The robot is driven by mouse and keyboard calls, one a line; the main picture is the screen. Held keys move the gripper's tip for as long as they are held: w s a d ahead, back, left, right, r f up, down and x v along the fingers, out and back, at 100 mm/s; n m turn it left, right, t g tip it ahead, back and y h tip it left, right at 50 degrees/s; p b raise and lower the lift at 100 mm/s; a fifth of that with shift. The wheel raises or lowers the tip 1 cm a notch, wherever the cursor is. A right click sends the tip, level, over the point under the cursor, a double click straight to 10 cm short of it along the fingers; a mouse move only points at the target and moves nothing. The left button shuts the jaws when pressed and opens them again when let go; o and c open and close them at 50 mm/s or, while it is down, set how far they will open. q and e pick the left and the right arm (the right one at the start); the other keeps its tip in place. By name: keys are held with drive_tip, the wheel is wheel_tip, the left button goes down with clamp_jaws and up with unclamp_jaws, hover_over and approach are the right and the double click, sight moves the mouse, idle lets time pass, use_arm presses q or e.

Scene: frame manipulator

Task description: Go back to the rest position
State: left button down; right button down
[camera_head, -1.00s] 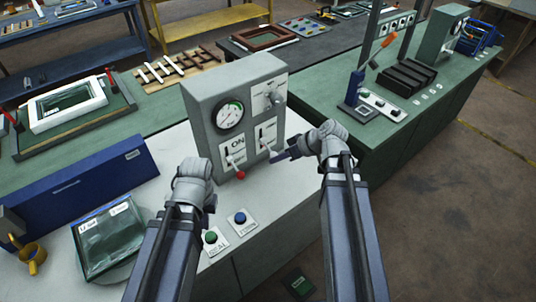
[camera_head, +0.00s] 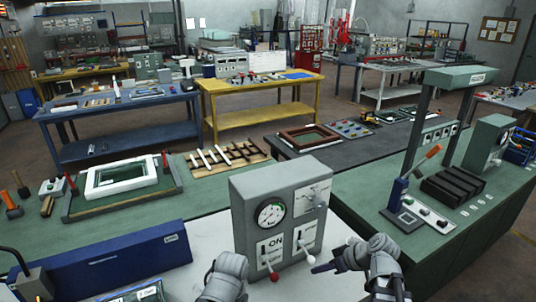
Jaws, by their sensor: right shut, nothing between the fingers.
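The grey control box (camera_head: 250,215) stands on the white worktop in the head view. Its front has a round gauge (camera_head: 271,214), a lever with a red knob (camera_head: 273,272) by the word ON, a lever with a pale knob (camera_head: 302,243) and an upper-right switch (camera_head: 317,199). My right gripper (camera_head: 316,268) is shut and empty, just below and right of the box front, its fingers pointing left. My left arm's wrist (camera_head: 226,276) is at the bottom edge, left of the red-knobbed lever. Its fingers cannot be made out.
A blue bin (camera_head: 110,262) lies left of the box. A white frame (camera_head: 122,178) and a slatted wooden rack (camera_head: 225,158) sit on the green bench behind. A green bench (camera_head: 355,195) with a tall stand (camera_head: 408,130) is at right. Open space lies above the box.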

drive_tip(key=s+a+f+m+g+h+b, duration=0.1)
drive_tip(key=s+a+f+g+h, duration=0.1)
drive_tip(key=s+a+f+h, duration=0.2)
drive_tip(key=s+a+f+m+g+h+b, duration=0.1)
drive_tip(key=s+a+f, duration=0.4)
drive_tip(key=a, duration=0.5)
drive_tip(key=shift+s+a+g+h+b, duration=0.35)
drive_tip(key=shift+s+g+h+b, duration=0.5)
drive_tip(key=shift+g+h, duration=0.4)
